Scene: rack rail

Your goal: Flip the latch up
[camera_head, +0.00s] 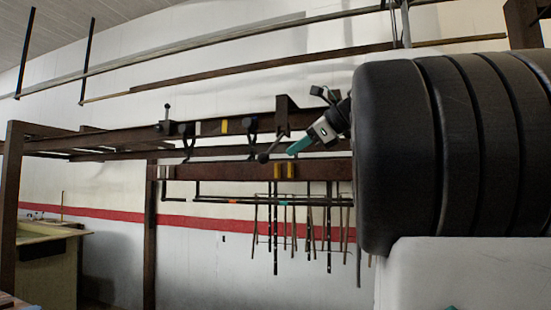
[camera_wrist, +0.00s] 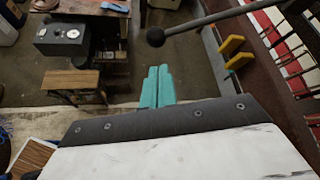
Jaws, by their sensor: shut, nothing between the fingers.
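The latch is a dark lever with a ball end (camera_head: 263,157). In the head view it hangs from the brown rack rail, slanting down and left from its mount. In the wrist view its ball (camera_wrist: 155,37) is above my fingertips in the picture, and its rod runs to the upper right. My gripper (camera_head: 293,150) has teal fingers and is shut and empty. It is just right of the ball in the head view. In the wrist view its fingers (camera_wrist: 160,69) lie side by side, with a visible gap between them and the ball. I cannot tell the distance in depth.
Another ball-ended lever (camera_head: 167,108) stands upright farther left on the rail. Yellow blocks (camera_head: 284,171) sit on the lower beam. Several thin rods (camera_head: 309,230) hang below. The wrist view shows a grey box (camera_wrist: 60,40) on a bench at upper left.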

